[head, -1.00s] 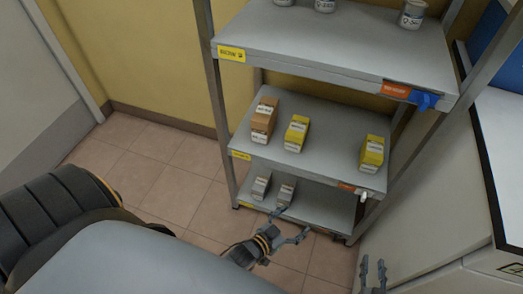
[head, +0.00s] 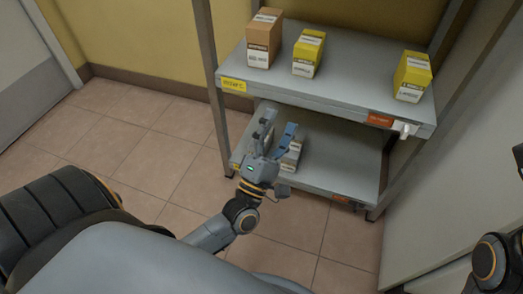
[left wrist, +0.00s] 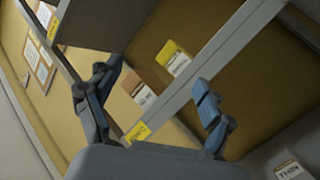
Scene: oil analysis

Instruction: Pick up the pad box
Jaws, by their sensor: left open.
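A brown box (head: 263,37) with a white label stands upright at the left of the shelf unit's middle board; the label's small print is hard to read, but it seems to include "PAD". My left gripper (head: 278,125) is open and empty, in front of the lower board and below and in front of the brown box. In the wrist view its two fingers (left wrist: 155,92) are spread wide. My right gripper is not visible; only part of that arm shows at the right edge.
A yellow box (head: 308,52) stands right of the brown one, another yellow box (head: 412,76) at the board's right end. Pale boxes (head: 290,155) on the lower board (head: 340,160) are partly hidden by my left gripper. The middle board's front edge (head: 330,108) and the left post (head: 211,75) are obstacles.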

